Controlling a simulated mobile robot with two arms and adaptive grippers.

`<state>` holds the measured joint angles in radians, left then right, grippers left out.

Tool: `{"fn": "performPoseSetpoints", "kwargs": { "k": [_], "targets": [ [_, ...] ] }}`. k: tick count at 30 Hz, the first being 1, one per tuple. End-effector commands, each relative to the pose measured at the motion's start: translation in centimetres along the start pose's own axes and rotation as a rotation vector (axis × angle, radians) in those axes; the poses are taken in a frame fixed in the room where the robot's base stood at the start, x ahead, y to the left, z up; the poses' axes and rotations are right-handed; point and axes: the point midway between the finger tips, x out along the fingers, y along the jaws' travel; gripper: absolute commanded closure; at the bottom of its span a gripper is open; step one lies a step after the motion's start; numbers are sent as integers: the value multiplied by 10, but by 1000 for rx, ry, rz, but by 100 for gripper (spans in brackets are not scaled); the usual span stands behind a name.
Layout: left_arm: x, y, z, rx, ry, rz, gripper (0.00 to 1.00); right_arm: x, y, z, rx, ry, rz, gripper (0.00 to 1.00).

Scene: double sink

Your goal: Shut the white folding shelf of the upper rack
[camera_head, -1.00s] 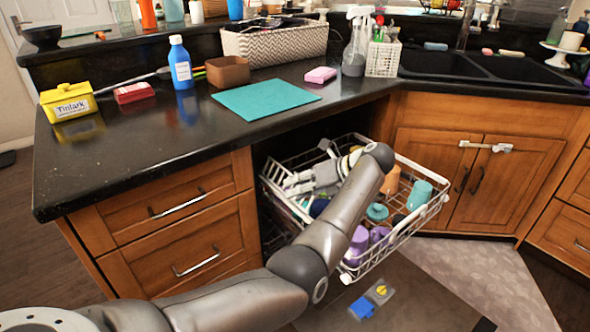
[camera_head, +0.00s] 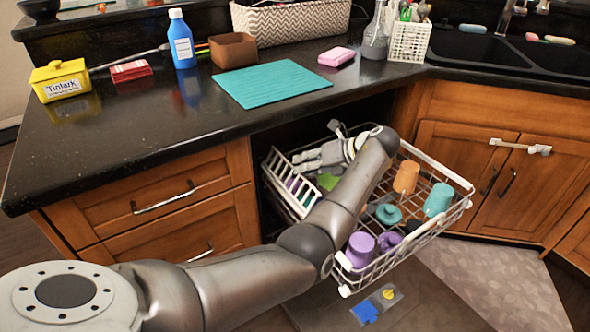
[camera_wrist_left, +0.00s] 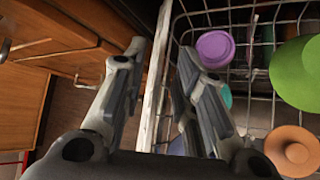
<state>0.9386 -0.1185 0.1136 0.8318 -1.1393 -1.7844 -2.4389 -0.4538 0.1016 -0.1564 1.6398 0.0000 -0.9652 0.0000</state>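The upper rack (camera_head: 455,178) is a white wire basket pulled out from under the counter, holding cups and dishes. The white folding shelf (camera_head: 290,188) is a slatted panel at the rack's left side, tilted rather than flat. My left gripper (camera_head: 308,160) is at the rack's left side, above the shelf, with its fingers pointing left. In the left wrist view the gripper (camera_wrist_left: 160,95) is open, with a white edge running between its fingers. I cannot tell whether this edge is the shelf or the rack's side, or whether a finger touches it. My right gripper is out of view.
Purple cups (camera_head: 360,248), an orange cup (camera_head: 406,177) and a teal cup (camera_head: 438,199) stand in the rack. Wooden drawers (camera_head: 165,210) are to its left, cabinet doors (camera_head: 500,180) to its right. The black counter (camera_head: 140,130) overhangs behind.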

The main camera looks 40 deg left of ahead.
Motion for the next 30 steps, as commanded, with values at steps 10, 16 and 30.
{"fn": "performPoseSetpoints", "kwargs": {
  "k": [10, 16, 30],
  "targets": [
    [44, -1, 0, 0, 0, -1, 73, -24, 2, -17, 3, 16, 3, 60],
    [48, 0, 0, 0, -1, -1, 73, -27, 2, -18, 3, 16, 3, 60],
    [48, 0, 0, 0, -1, -1, 100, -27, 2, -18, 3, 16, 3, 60]
  ]
}}
